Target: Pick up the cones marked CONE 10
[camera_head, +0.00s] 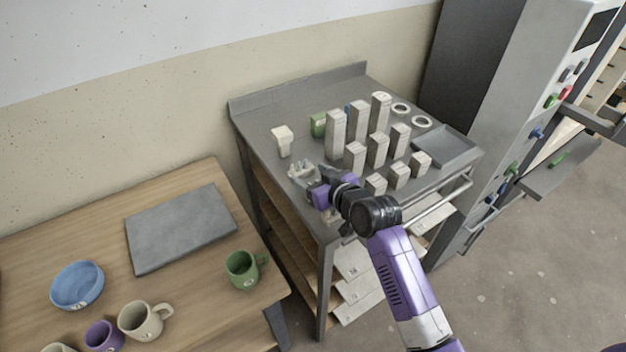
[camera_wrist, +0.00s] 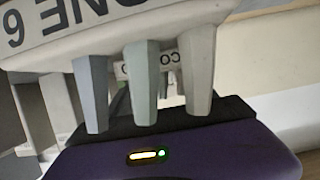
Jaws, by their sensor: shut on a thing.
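A pale cone set (camera_head: 300,168) with several small upright cones is at my gripper (camera_head: 316,182), near the left front of the grey metal table. In the wrist view my gripper (camera_wrist: 165,125) is shut on a cone set, and its tinted cones (camera_wrist: 145,85) show upside down. Its pale base (camera_wrist: 190,15) bears an inverted label reading CONE and a single digit, 6 or 9; the label's end is cut off. Behind it a second label (camera_wrist: 135,70) starting with CO is mostly hidden. I cannot read a label in the head view.
Several pale blocks (camera_head: 377,148) of differing heights stand to the right on the metal table (camera_head: 262,125). A pale, wide-topped object (camera_head: 283,140) stands behind my gripper, and a green block (camera_head: 318,124) farther back. The wooden table (camera_head: 190,300) at left holds a green mug (camera_head: 241,270).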

